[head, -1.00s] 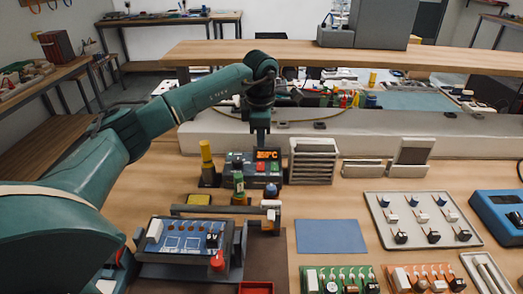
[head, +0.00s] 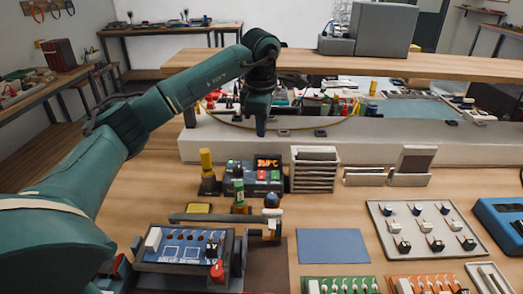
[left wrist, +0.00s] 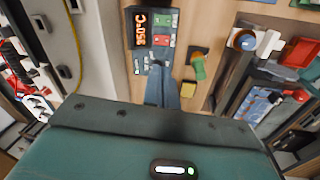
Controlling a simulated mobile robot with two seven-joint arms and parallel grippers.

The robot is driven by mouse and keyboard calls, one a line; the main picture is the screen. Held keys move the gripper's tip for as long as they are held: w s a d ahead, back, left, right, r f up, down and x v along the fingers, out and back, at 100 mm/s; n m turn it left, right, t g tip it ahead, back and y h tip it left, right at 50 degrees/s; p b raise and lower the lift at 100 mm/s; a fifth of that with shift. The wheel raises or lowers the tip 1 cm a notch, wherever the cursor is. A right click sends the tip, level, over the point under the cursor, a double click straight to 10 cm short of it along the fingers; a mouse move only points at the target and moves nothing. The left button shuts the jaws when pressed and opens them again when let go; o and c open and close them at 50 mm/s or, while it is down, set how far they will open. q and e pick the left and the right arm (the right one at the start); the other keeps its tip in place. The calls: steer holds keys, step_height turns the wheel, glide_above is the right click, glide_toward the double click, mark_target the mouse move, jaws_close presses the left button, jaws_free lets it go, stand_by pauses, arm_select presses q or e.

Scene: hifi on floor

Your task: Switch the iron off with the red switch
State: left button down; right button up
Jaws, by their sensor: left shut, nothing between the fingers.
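The dark iron station (head: 250,184) stands on the bench and its display (head: 268,163) is lit with orange digits that look like 350°C. The display also shows in the left wrist view (left wrist: 140,27). The red switch (head: 262,175) is on the station's front below the display; it also shows in the left wrist view (left wrist: 163,39), beside a green one. My left gripper (head: 261,132) is shut and empty, pointing down above and behind the station, apart from it. Its fingers show in the left wrist view (left wrist: 165,92). I cannot tell the switch's position. My right gripper is out of view.
A yellow-topped holder (head: 206,170) stands left of the station and a grey slotted rack (head: 314,170) right of it. A circuit board in a frame (head: 185,247) is in front. A raised wooden shelf (head: 440,64) runs behind. A blue mat (head: 333,245) lies bare.

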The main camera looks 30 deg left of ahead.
arm_select(q)
steer(key=m+b, duration=0.1)
steer(key=m, duration=0.4)
steer(key=s+m+t, duration=0.1)
steer(key=m, duration=0.4)
steer(key=d+m+y+b, duration=0.1)
steer(key=m, duration=0.5)
steer(key=shift+s+t+b, duration=0.15)
steer(key=shift+t+b, duration=0.15)
steer(key=shift+b, duration=0.05)
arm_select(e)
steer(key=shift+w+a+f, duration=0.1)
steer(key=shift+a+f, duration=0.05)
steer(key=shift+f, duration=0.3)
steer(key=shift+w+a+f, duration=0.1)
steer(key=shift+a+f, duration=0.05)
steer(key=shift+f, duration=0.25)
arm_select(q)
steer(key=shift+a+f, duration=0.1)
steer(key=shift+f, duration=0.05)
glide_toward(262, 172)
steer(key=x, duration=0.5)
steer(key=shift+a+f, duration=0.1)
steer(key=shift+a, duration=0.05)
steer(key=shift+w+a+f, duration=0.1)
steer(key=shift+w+f, duration=0.15)
steer(key=shift+f, duration=0.4)
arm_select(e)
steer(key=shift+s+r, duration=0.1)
